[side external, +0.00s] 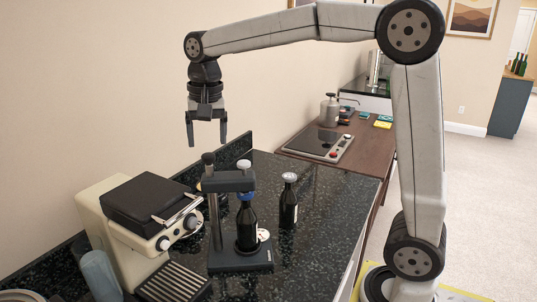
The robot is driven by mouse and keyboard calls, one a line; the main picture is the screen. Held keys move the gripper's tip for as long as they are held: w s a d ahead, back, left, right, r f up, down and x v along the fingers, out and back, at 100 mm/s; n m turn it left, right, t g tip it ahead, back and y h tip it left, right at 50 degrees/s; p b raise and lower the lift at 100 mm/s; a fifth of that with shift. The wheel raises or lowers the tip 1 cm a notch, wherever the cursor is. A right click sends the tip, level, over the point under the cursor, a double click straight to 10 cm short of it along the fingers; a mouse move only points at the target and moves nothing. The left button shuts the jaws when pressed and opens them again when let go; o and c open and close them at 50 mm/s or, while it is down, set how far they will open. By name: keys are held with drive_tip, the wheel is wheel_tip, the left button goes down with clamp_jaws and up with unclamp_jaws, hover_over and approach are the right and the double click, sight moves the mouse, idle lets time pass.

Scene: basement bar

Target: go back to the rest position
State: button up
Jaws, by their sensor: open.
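My gripper (207,132) points down in the air above the dark speckled counter (325,195), at the end of my raised arm. Its two fingers are apart with nothing between them. It is above and a little left of a black bench stand (216,225) and touches nothing. A dark bottle with a blue top (247,222) stands upright on the base of that stand, under its arm.
A second dark bottle (288,205) stands right of the stand. A cream machine (128,225) and a grey cup (100,270) are at the left. A brown table (360,150) behind holds a hotplate (320,143) and a grey canister (330,110). The air around my gripper is clear.

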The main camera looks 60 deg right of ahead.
drive_tip(key=s+f+n+t, duration=0.1)
drive_tip(key=s+f+n, duration=0.3)
drive_tip(key=s+f, duration=0.3)
drive_tip(key=s+a+f+n, duration=0.1)
drive_tip(key=s+f+n, duration=0.3)
drive_tip(key=f, duration=1.1)
drive_tip(key=s, duration=0.3)
drive_tip(key=shift+a+f+n+t, duration=0.15)
drive_tip(key=shift+n+t, duration=0.15)
drive_tip(key=shift+t, duration=0.1)
